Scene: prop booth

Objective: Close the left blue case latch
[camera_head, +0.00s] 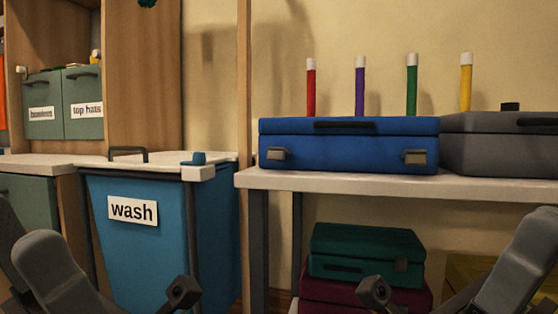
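The blue case (348,145) lies flat on a pale shelf at right of centre, its lid down and its front facing me. Its left latch (278,155) is a small grey plate at the left of the front. A matching right latch (415,157) sits at the other end, and a dark handle (344,125) is between and above them. I cannot tell whether either latch is fastened. My arms show low at both sides, each with a small dark block near the bottom edge, well below and apart from the case. No gripper fingers can be made out.
A grey case (499,150) stands close at the blue case's right. Several coloured capped sticks rise behind. The pale shelf (345,181) has a narrow bare front edge. Below are green (365,245) and maroon cases. A blue "wash" bin (165,240) stands at left.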

